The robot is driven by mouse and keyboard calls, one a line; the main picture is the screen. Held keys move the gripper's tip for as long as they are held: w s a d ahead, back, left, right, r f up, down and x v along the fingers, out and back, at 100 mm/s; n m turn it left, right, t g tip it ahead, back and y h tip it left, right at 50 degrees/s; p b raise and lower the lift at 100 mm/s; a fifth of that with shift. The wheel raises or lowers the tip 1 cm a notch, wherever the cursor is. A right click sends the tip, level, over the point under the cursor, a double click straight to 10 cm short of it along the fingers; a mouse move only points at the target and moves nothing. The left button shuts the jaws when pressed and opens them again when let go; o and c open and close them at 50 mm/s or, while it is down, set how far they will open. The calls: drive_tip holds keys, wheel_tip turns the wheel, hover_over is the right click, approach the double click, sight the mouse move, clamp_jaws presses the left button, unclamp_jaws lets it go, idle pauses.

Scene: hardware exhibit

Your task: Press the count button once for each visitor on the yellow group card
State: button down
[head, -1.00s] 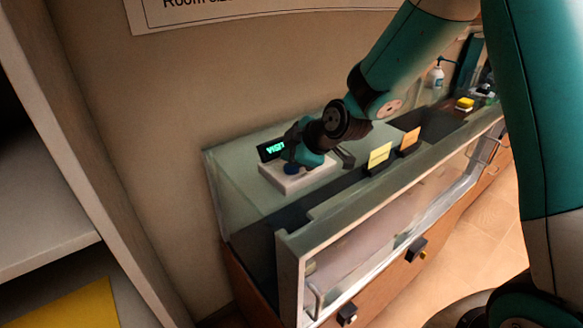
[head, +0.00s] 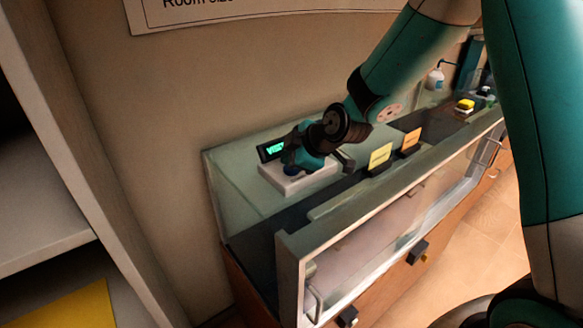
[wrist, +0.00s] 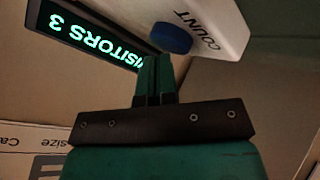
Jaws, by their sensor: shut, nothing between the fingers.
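The count button (wrist: 171,38) is a blue round cap on a white box marked COUNT (wrist: 215,22); the white box (head: 292,184) also shows in the head view on the glass counter. The display (wrist: 85,35) reads VISITORS 3 in green, upside down in the wrist view. My gripper (wrist: 153,62) is shut and empty, its fingertips close to the blue button; I cannot tell if they touch it. The yellow group card (head: 380,155) stands in a dark holder right of the box; its writing is too small to read.
An orange card (head: 411,140) stands beside the yellow one. A glass-fronted case (head: 375,235) runs along the wall. A pump bottle (head: 436,78) and a yellow item (head: 465,105) stand farther back. A shelf unit (head: 50,240) is close on the left.

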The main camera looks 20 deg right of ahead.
drive_tip(key=shift+f, duration=0.25)
idle(0.5)
drive_tip(key=shift+r, duration=0.85)
drive_tip(key=shift+r+p, duration=1.75)
drive_tip(key=shift+r, duration=0.85)
drive_tip(key=shift+f, duration=0.1)
